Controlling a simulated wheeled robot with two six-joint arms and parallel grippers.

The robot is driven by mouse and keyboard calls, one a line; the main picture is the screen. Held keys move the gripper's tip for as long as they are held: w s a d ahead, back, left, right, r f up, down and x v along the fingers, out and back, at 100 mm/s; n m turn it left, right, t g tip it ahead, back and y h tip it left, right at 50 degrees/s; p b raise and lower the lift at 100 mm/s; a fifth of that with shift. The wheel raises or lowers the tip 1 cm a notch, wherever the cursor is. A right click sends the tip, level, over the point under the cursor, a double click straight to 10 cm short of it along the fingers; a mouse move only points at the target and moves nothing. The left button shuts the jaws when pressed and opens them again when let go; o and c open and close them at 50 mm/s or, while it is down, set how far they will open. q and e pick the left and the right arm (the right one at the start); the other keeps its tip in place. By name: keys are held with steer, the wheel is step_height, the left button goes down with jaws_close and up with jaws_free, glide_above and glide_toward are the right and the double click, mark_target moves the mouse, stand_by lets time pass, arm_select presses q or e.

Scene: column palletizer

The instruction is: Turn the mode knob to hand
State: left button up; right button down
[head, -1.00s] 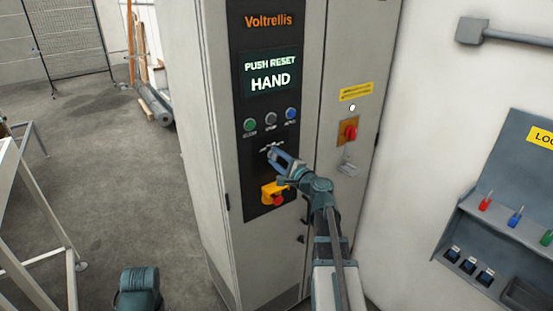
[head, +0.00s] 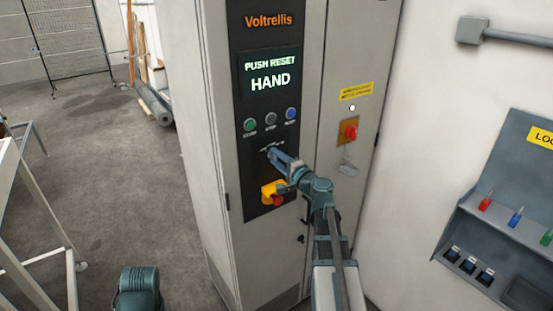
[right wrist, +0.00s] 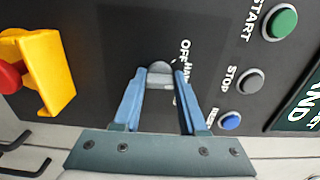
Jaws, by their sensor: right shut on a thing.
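The mode knob (right wrist: 160,70) is a grey round knob on the black panel, seen in the right wrist view between my right gripper's fingers. Lettering beside it reads "OFF" and "HAND", partly covered. My right gripper (right wrist: 158,85) is shut on the knob; in the head view the gripper (head: 273,154) reaches the panel and hides the knob. The display (head: 270,75) above reads "PUSH RESET" and "HAND". My left gripper is not in view.
Green start (head: 250,125), grey stop (head: 271,118) and blue reset (head: 291,113) buttons sit above the knob. A red emergency stop on a yellow bracket (head: 267,194) is below. A red-orange switch (head: 350,132) is on the right door.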

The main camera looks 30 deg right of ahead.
steer(key=shift+c, duration=2.3)
jaws_free()
steer(key=shift+s, duration=0.1)
steer(key=s+d, duration=0.1)
steer(key=s, duration=1.2)
steer(key=shift+s, duration=0.3)
steer(key=shift+w, duration=0.15)
steer(key=w, duration=0.9)
steer(key=w+a, duration=0.1)
steer(key=w, duration=0.3)
steer(key=shift+w, duration=0.3)
steer(key=shift+s, duration=0.1)
